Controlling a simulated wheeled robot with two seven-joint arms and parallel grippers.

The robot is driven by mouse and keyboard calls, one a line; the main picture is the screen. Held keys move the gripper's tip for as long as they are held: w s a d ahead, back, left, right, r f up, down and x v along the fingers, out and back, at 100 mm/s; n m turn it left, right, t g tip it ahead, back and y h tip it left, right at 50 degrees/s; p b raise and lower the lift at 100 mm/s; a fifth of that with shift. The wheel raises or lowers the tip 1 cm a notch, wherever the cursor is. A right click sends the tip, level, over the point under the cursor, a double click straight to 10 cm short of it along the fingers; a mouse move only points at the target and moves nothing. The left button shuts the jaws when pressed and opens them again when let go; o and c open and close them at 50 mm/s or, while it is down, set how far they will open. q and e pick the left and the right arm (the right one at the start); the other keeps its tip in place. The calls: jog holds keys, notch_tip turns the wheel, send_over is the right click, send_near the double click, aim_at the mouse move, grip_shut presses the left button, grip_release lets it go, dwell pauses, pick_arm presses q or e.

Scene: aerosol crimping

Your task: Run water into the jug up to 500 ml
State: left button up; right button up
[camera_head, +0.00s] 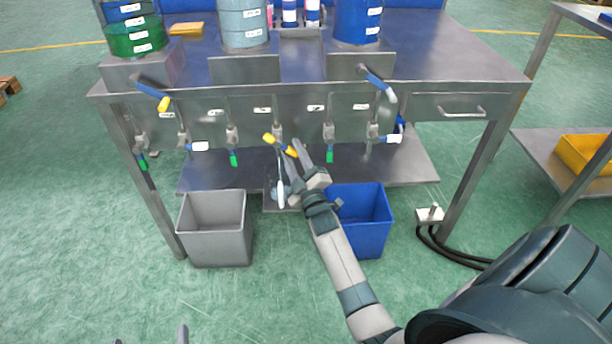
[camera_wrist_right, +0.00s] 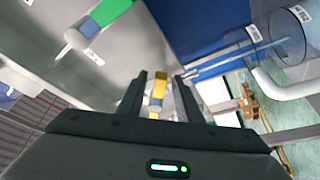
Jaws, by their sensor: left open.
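The yellow-handled tap lever (camera_head: 281,145) is at the middle of the bench front, and its yellow part also shows in the right wrist view (camera_wrist_right: 160,85). My right gripper (camera_head: 299,152) is at this lever. In the wrist view its fingers (camera_wrist_right: 163,78) stand apart, one on each side of the yellow part, with gaps visible. Below the lever, a pale, partly clear object (camera_head: 281,192), seemingly the jug, is largely hidden by my right arm. Its water level and marks cannot be read. My left gripper (camera_head: 150,336) shows only its fingertips at the bottom edge, apart and empty.
A grey bin (camera_head: 215,230) and a blue bin (camera_head: 372,222) stand on the floor before the bench (camera_head: 440,60). Other taps with blue, white and green handles line the front panel. Labelled drums (camera_head: 245,25) stand on top. A floor box (camera_head: 430,214) has black cables.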

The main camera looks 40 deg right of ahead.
pick_arm(q)
jog(key=f+g, duration=0.1)
jog(key=f+g+p, duration=0.1)
jog(key=f, duration=0.1)
jog(key=a+f+g+y, duration=0.1)
jog(key=f, duration=0.1)
jog(key=shift+w+f, duration=0.15)
jog(key=shift+f, duration=0.05)
pick_arm(e)
jog(key=v, duration=1.7)
